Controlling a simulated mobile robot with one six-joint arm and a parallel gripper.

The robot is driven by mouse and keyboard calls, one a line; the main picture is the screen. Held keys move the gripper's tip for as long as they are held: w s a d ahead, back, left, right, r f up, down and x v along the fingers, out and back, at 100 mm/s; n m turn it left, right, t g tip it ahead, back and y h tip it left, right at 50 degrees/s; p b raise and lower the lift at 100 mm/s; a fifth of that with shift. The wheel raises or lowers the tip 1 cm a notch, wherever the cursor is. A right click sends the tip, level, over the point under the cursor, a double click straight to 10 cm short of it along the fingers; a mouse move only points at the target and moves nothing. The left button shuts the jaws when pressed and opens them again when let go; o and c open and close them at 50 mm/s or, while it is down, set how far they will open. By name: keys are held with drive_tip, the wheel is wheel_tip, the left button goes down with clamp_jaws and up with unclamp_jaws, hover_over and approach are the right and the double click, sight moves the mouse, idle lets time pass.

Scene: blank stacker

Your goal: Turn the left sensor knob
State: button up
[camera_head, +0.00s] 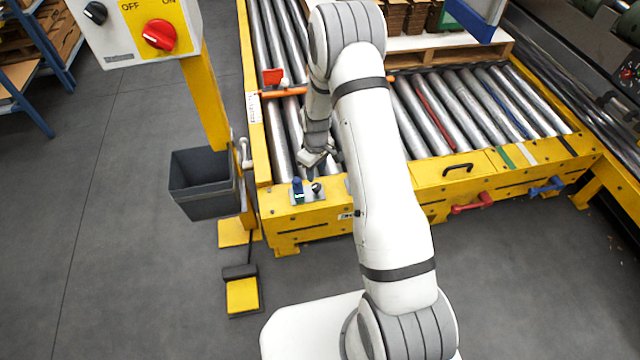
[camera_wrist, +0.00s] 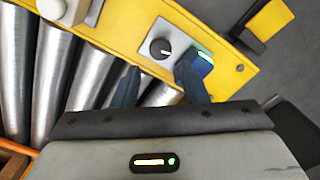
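The left sensor knob (camera_head: 316,187) is a small black round knob beside a blue sensor (camera_head: 298,186) with a green light, on a grey plate on the yellow conveyor frame. In the wrist view the knob (camera_wrist: 160,48) has a pale pointer mark, and the sensor's lit top (camera_wrist: 204,57) is partly behind the right finger. My gripper (camera_head: 314,159) is over the rollers, just behind the plate. In the wrist view its two dark fingers (camera_wrist: 157,78) are apart with nothing held. The knob appears beyond the fingertips, and no contact is visible.
Metal rollers (camera_head: 440,115) fill the conveyor. A grey bin (camera_head: 205,197) and a yellow foot pedal (camera_head: 242,295) are at the left. A control box (camera_head: 135,30) with a red switch is at upper left. Red (camera_head: 471,203) and blue (camera_head: 547,187) handles are on the right front. Open floor lies in front.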

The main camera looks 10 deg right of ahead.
sight(315, 185)
wheel_tip(315, 185, down, 7)
drive_tip(key=shift+f+b, duration=0.1)
drive_tip(key=shift+b, duration=0.85)
drive_tip(key=shift+c, duration=0.3)
drive_tip(key=c, duration=0.6)
drive_tip(key=shift+o, duration=0.5)
drive_tip(key=shift+d, duration=0.5)
drive_tip(key=shift+a, duration=0.25)
drive_tip(key=shift+c, duration=0.7)
drive_tip(key=shift+w+a, duration=0.15)
drive_tip(key=shift+a, duration=0.1)
drive_tip(key=shift+a+r, duration=0.1)
drive_tip(key=shift+r, duration=0.1)
